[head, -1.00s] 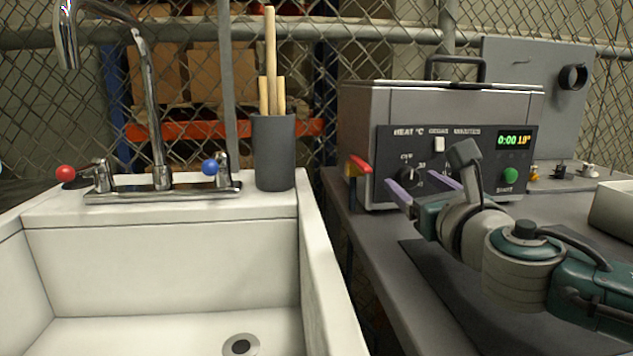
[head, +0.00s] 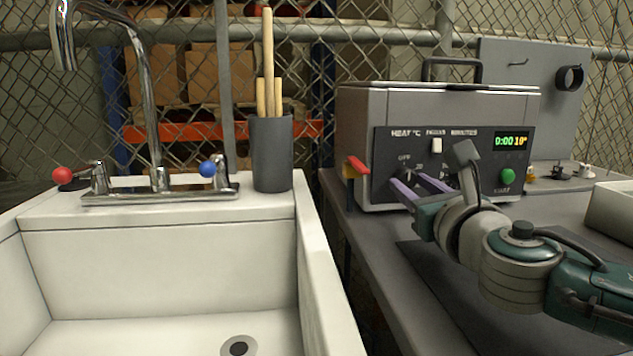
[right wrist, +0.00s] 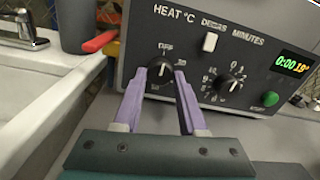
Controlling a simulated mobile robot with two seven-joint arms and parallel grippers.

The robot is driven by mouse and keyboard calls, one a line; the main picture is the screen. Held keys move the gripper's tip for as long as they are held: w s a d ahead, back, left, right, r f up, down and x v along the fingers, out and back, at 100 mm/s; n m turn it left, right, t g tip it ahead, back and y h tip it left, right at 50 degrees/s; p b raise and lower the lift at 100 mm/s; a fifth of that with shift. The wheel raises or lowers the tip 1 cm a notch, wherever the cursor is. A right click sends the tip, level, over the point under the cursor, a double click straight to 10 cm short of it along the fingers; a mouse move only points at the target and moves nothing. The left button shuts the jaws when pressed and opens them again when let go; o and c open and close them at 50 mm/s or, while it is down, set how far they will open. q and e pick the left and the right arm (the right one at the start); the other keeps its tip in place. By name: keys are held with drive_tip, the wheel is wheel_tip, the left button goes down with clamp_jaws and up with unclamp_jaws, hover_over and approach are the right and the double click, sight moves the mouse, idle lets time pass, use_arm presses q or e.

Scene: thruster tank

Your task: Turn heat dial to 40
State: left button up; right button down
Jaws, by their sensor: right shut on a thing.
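The heat dial (right wrist: 160,71) is a small dark knob under the HEAT °C label on the front panel of the grey thruster tank (head: 440,105). In the right wrist view, OFF is printed just above it; I cannot read its exact setting. My right gripper (head: 409,182) is shut on the heat dial, with one lilac finger on each side. The fingers partly hide the dial and its lower markings in the head view. My left gripper is not in view.
The minutes dial (right wrist: 229,85), a white switch (right wrist: 209,42) and a green start button (right wrist: 270,99) share the panel. The display reads 0:00 and about 18°. A red-handled valve (head: 356,166) sits at the tank's left. A white sink (head: 160,270) lies left.

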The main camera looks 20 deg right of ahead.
drive_tip(key=shift+m, duration=0.3)
drive_tip(key=m+b, duration=0.1)
drive_tip(key=m, duration=0.4)
drive_tip(key=shift+m, duration=0.3)
drive_tip(key=m, duration=1.2)
drive_tip(key=shift+r+y, duration=0.15)
drive_tip(key=shift+y, duration=0.15)
drive_tip(key=m, duration=0.5)
drive_tip(key=shift+c, duration=2.3)
unclamp_jaws()
